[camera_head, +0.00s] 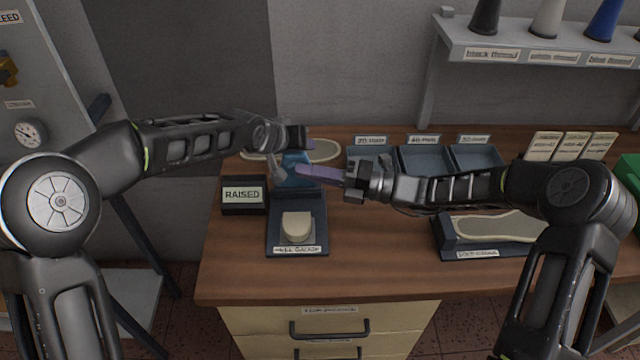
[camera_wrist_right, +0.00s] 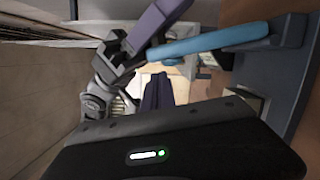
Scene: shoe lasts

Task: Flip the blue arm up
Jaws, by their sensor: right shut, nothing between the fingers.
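The heel gauge (camera_head: 312,243) is a dark blue base with a pale block on it. Its blue arm (camera_head: 296,181) is at the back of the base, partly hidden by my right gripper. In the right wrist view the blue arm (camera_wrist_right: 215,42) reaches away from the base (camera_wrist_right: 297,95) and looks raised. My right gripper (camera_head: 300,170) is shut and empty, its purple fingers in front of the arm in the head view. My left gripper (camera_head: 306,141) is behind the gauge; its fingers are mostly hidden, and its purple finger shows beside the arm in the wrist view (camera_wrist_right: 155,22).
A RAISED sign (camera_head: 243,195) stands left of the gauge. Blue trays (camera_head: 425,160) are at the back right, and a holder with a pale insole (camera_head: 490,228) is at the right. Another pale sole (camera_head: 325,152) lies behind the gauge. The table's front middle is clear.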

